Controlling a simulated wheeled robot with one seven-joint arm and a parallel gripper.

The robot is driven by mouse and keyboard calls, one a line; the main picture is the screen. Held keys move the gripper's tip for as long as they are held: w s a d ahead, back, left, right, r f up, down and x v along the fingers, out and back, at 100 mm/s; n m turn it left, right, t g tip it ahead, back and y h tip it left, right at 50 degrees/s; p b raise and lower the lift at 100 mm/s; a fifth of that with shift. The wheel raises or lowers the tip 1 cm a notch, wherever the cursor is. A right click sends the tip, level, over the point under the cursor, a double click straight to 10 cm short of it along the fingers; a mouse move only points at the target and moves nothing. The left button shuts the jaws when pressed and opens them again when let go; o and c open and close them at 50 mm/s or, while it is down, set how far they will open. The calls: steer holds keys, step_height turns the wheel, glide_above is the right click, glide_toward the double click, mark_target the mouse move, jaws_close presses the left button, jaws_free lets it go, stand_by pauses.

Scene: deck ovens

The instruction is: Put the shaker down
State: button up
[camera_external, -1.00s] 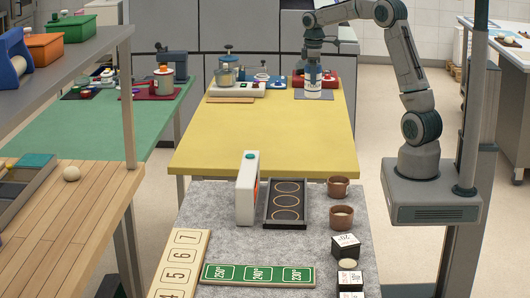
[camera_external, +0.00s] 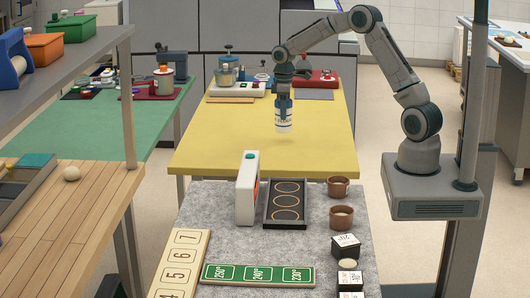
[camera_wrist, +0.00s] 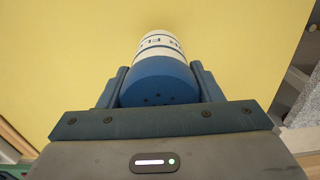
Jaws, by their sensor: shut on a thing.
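The shaker (camera_external: 283,118) is white with dark lettering and a blue top. My gripper (camera_external: 283,93) is shut on it near its top and holds it upright over the yellow table (camera_external: 220,140). In the wrist view the shaker's blue, holed cap (camera_wrist: 158,85) sits between the two fingers of my gripper (camera_wrist: 160,88), with yellow tabletop behind it. I cannot tell exactly how far its base is above the table.
A grey mat (camera_external: 313,94) lies bare at the table's back right, near a red scale-like device (camera_external: 318,79). The yellow table's middle and front are clear. A grey felt table (camera_external: 205,215) adjoins in front.

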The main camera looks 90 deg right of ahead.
steer(key=shift+f+p, duration=0.35)
steer(key=shift+f, duration=1.65)
steer(key=shift+f, duration=0.1)
steer(key=o, duration=1.1)
